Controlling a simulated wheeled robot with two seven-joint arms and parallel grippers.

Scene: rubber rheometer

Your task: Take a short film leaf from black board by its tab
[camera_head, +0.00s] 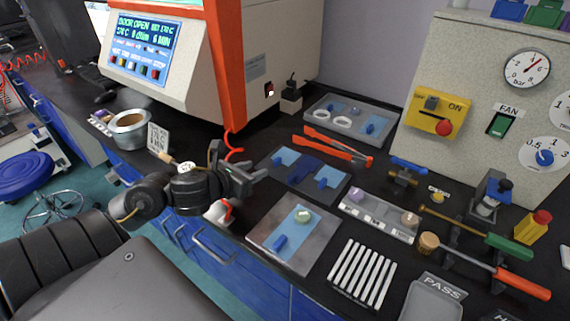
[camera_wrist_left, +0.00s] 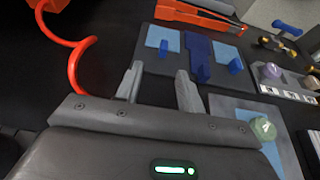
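The black board (camera_head: 343,188) lies on the dark bench with light-blue film leaves on it. One leaf (camera_head: 285,156) is at its left and another leaf (camera_head: 329,176), with a raised blue tab, at its right. A darker blue piece (camera_head: 303,169) lies between them. The wrist view also shows the left leaf (camera_wrist_left: 163,39), the dark blue piece (camera_wrist_left: 198,60) and the right leaf's tab (camera_wrist_left: 236,65). My left gripper (camera_head: 256,180) is open and empty, just left of the board; its spread fingers (camera_wrist_left: 158,82) point toward the board. My right gripper is not in view.
A grey plate (camera_head: 262,237) with a blue leaf and greenish disc lies in front of the board. Orange-handled tongs (camera_head: 335,148) and a grey tray (camera_head: 375,147) lie behind. A red coiled cord (camera_wrist_left: 76,70) hangs left of the gripper. A labelled strip (camera_head: 370,220) stands right.

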